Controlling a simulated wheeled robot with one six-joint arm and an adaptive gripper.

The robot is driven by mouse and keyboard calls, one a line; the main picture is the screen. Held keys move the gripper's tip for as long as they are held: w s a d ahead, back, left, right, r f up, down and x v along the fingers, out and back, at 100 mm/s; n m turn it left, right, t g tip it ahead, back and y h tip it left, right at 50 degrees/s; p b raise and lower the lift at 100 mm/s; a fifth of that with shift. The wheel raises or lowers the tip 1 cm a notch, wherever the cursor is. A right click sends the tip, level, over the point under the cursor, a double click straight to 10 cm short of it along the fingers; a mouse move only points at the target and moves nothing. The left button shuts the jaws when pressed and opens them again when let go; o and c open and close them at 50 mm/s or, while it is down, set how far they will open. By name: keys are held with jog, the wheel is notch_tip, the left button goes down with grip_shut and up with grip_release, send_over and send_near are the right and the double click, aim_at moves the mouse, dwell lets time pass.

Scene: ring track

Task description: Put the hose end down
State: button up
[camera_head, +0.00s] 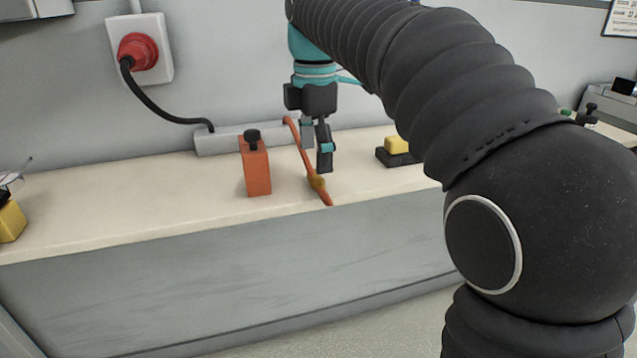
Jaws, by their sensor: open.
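An orange hose (306,155) runs from the grey bar at the wall down to the front edge of the bench. A yellowish fitting (317,182) sits on it near its front end, which reaches the bench edge. My gripper (318,170) is open, pointing down just above the bench. Its fingers are beside the hose, with the hose passing close to their left. Whether any part of the hose lies between the fingers is hard to tell, and contact cannot be seen.
An orange block with a black knob (256,166) stands left of the hose. A grey bar (222,139) lies along the wall below a red plug (138,52).

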aim_at(315, 176)
jog(key=f, duration=0.4)
jog(key=shift+s+b, duration=0.2)
jog(key=shift+b, duration=0.1)
jog(key=c, duration=1.4)
jog(key=shift+o, duration=0.2)
jog(key=shift+r, duration=0.1)
